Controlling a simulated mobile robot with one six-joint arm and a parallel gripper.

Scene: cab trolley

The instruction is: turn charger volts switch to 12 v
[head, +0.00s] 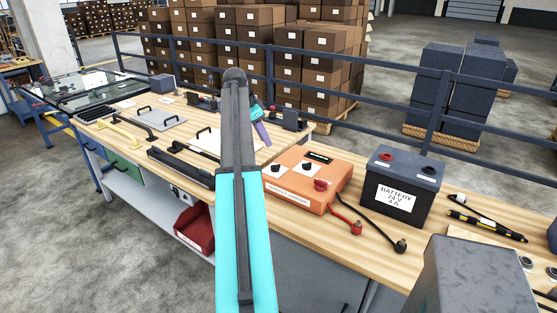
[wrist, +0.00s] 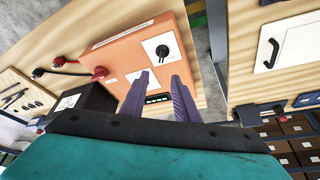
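The orange charger (head: 335,178) sits on the wooden bench, with a dark display and two black knobs on white plates. One knob (wrist: 162,50) shows clearly in the wrist view, beyond my fingertips. The other plate (wrist: 139,76) is partly hidden by my left finger. I cannot read the knob labels, so I cannot tell which is the volts switch or its setting. My gripper (wrist: 162,76) is open and empty, its purple fingers apart over the charger in that view. In the head view it (head: 263,140) hangs left of the charger, pointing down, touching neither knob visibly.
A dark battery (head: 400,190) labelled 24 V 4 A stands right of the charger. A red clamp (head: 356,228) and a black clamp (head: 401,246) lie on leads in front. Panels with black handles (head: 205,135) lie left. A railing (head: 375,85) runs behind the bench.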

